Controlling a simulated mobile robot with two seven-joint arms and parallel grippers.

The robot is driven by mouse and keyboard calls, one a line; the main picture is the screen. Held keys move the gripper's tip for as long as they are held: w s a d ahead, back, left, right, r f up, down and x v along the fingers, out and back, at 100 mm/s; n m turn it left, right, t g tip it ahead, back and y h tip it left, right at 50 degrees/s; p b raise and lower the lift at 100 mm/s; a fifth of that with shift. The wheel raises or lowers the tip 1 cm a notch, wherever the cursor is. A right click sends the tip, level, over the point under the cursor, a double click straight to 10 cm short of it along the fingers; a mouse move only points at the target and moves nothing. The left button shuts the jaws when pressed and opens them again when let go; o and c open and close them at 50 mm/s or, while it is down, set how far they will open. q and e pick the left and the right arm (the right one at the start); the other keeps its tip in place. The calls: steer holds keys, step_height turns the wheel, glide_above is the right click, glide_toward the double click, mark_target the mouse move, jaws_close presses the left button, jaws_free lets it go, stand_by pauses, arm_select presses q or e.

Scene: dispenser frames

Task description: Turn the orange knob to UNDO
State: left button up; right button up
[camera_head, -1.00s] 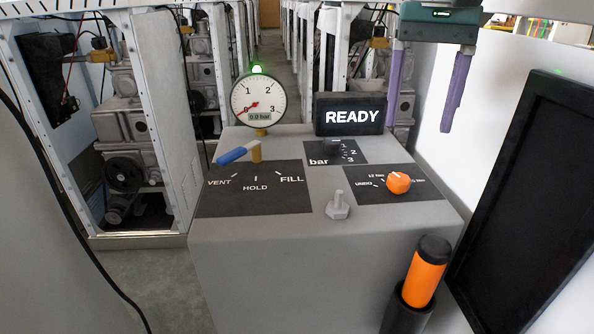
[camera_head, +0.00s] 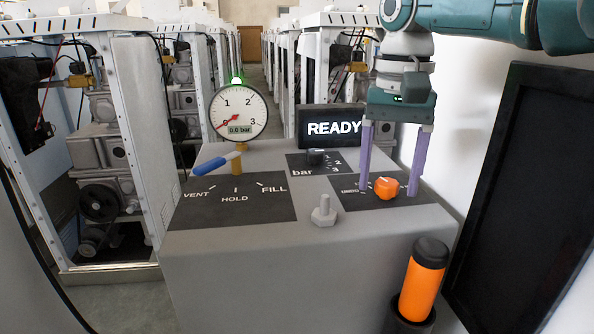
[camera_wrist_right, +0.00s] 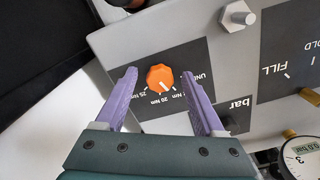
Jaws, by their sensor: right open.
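The orange knob (camera_head: 386,188) sits on a black panel at the right of the grey console's top. In the right wrist view the knob (camera_wrist_right: 160,77) has a white pointer line directed towards the Nm labels, away from UNDO; its exact mark is hard to read. My right gripper (camera_head: 388,192) is open, with its purple fingers pointing down on either side of the knob. In the right wrist view the gripper's fingertips (camera_wrist_right: 160,72) flank the knob with a gap on both sides. One finger partly covers the labels in the head view. My left gripper is out of view.
A grey hex bolt (camera_head: 323,212) stands left of the knob panel. A black bar dial (camera_head: 316,157) and the READY display (camera_head: 333,127) are behind. A blue-handled lever (camera_head: 217,163) is at left. An orange-black cylinder (camera_head: 423,280) stands in front; a dark screen (camera_head: 530,200) is at right.

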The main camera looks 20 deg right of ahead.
jaws_close()
stand_by(0.6)
